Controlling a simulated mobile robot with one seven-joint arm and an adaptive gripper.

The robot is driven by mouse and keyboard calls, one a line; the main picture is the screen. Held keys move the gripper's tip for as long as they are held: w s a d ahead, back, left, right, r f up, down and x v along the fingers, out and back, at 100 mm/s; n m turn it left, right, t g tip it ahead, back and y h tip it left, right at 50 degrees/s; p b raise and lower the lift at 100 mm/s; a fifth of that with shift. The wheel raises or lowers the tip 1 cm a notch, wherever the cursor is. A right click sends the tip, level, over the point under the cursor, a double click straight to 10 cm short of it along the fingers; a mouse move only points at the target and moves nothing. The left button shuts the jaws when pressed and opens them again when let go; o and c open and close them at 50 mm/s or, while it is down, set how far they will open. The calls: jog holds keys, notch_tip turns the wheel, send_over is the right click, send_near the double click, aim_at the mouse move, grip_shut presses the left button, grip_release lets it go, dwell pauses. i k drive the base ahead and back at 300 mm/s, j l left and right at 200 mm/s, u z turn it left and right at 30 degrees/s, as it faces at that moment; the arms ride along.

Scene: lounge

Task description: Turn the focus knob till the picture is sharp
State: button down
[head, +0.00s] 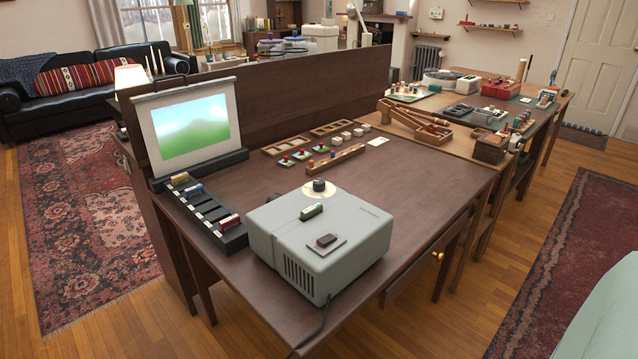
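A grey projector (345,232) stands at the front of the dark wooden table. A round black knob (319,186) shows at its far edge, with a pale cream disc around its base. A small upright screen (192,124) stands at the table's left end. Its picture shows a green hill under a blue sky, with soft, blurred edges. My gripper is not in view.
A black slotted rack (209,214) with a few coloured pieces lies left of the projector. Wooden trays and small blocks (336,159) lie behind it. A tall wooden panel (290,88) runs along the table's back. The table's right part is bare.

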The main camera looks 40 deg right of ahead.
aim_at(318, 185)
jog(key=i+l+z, duration=0.2)
jog(key=z, duration=0.15)
jog(key=i+l+z, duration=0.2)
jog(key=z, duration=0.15)
jog(key=i+l+z, duration=0.1)
jog(key=i+z, duration=0.25)
